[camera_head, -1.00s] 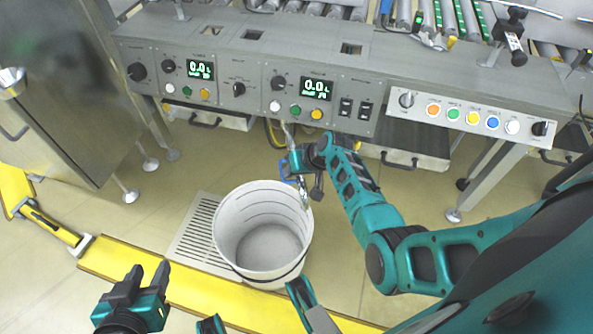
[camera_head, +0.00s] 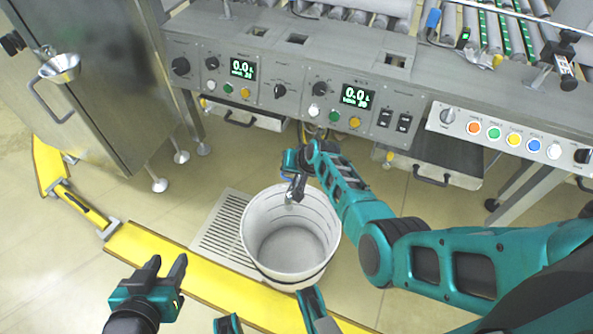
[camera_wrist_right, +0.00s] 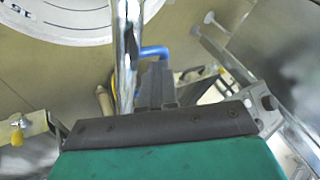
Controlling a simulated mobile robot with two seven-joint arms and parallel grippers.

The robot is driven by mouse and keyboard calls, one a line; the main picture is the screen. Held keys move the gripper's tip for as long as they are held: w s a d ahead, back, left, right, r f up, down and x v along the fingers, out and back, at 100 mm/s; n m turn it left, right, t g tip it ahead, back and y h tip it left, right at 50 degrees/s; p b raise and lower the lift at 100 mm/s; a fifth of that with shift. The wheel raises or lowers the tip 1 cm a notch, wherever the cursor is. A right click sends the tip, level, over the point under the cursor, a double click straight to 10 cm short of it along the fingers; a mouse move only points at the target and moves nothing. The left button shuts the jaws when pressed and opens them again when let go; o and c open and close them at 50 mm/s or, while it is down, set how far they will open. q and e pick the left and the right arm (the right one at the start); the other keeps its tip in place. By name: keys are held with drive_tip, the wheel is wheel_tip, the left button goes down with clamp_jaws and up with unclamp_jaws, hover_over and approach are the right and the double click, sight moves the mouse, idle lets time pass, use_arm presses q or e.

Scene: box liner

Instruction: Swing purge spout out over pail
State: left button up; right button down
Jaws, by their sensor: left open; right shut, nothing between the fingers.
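The white pail (camera_head: 258,262) stands on the floor in front of the machine. The metal purge spout (camera_head: 289,197) is mostly hidden by my right gripper; its lower end shows over the back part of the pail's opening. In the right wrist view the shiny spout (camera_wrist_right: 124,60) runs down past the pail's rim (camera_wrist_right: 70,38), with a blue handle (camera_wrist_right: 154,52) beside it. My right gripper (camera_head: 298,187) is shut with nothing between its fingers, right by the spout; whether it touches cannot be told. My left gripper (camera_head: 168,276) is open and empty, left of the pail.
The pail stands partly over a floor grate (camera_head: 220,232), behind a yellow floor rail (camera_head: 205,272). The control panel (camera_head: 290,88) is above and behind. A steel cabinet (camera_head: 110,90) with a small metal cup (camera_head: 60,70) stands at the left.

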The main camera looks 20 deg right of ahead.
drive_tip(key=shift+a+f, duration=0.1)
drive_tip(key=shift+a, duration=0.2)
idle(0.4)
